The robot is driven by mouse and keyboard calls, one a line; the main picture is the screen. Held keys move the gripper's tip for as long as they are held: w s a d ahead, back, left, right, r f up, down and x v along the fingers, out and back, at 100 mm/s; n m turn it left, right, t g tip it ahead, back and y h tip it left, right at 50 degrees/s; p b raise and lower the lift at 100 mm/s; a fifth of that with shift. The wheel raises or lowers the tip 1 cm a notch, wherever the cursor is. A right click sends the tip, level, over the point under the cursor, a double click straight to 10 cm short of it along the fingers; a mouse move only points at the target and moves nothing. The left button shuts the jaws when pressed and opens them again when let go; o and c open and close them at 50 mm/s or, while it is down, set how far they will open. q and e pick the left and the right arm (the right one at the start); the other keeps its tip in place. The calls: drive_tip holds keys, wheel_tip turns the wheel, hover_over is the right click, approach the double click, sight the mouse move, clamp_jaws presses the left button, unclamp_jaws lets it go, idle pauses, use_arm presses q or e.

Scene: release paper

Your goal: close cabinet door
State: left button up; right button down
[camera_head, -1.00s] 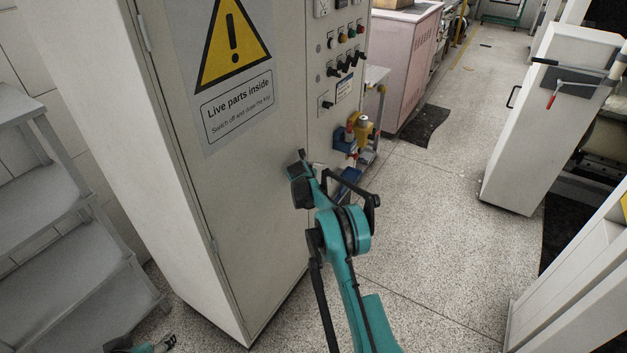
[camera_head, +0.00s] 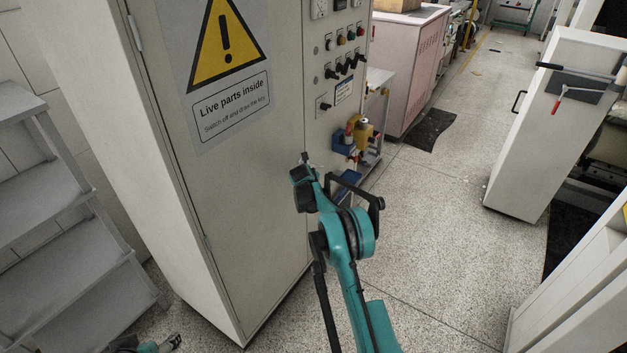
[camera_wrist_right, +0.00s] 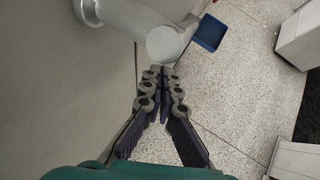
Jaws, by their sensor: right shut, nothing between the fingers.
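The cabinet door (camera_head: 220,230) is a tall grey-beige panel with a yellow warning sign. In the head view it looks flush with the control panel beside it; any small gap is hard to tell. My right gripper (camera_head: 306,158) is at the door's right edge, partly hidden by its own wrist. In the right wrist view, the right gripper (camera_wrist_right: 159,72) is shut and empty, with its tips close below a pale rounded handle (camera_wrist_right: 150,28); contact is unclear. My left gripper (camera_head: 172,343) is low at the left, cut by the frame edge, its opening unclear.
Grey shelves (camera_head: 50,200) stand left of the cabinet. Control knobs (camera_head: 345,68) are on the panel at right. A pink-white machine (camera_head: 410,60) and a blue-yellow device (camera_head: 355,135) are behind. Speckled floor (camera_head: 430,230) is open to the right, before a white cabinet (camera_head: 545,120).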

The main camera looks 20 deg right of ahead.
drive_tip(key=s+d+r+p, duration=0.4)
drive_tip(key=s+d+r, duration=0.1)
drive_tip(key=s+r, duration=0.2)
drive_tip(key=s+a+r+m+y, duration=0.1)
drive_tip(key=s+a+r+m, duration=0.6)
drive_tip(key=s+r, duration=0.25)
drive_tip(key=s+a+r+m+y, duration=0.1)
drive_tip(key=s+a+r+m, duration=0.7)
drive_tip(key=s, duration=0.3)
use_arm(q)
drive_tip(key=r, duration=0.3)
drive_tip(key=shift+s+d+r, duration=0.1)
drive_tip(key=shift+d+r, duration=0.1)
drive_tip(key=shift+d, duration=0.05)
use_arm(e)
drive_tip(key=s+a+f+m+y, duration=0.1)
drive_tip(key=s+a+m, duration=0.2)
drive_tip(key=s+m, duration=0.2)
drive_tip(key=s+a+f+m+y, duration=0.1)
drive_tip(key=s+a+m, duration=0.2)
drive_tip(key=s, duration=0.9)
drive_tip(key=s+a+f+m+g+y, duration=0.1)
drive_tip(key=s+a+m, duration=0.2)
drive_tip(key=s+m, duration=0.3)
drive_tip(key=s, duration=0.3)
drive_tip(key=shift+f+m, duration=0.3)
drive_tip(key=shift+s, duration=0.1)
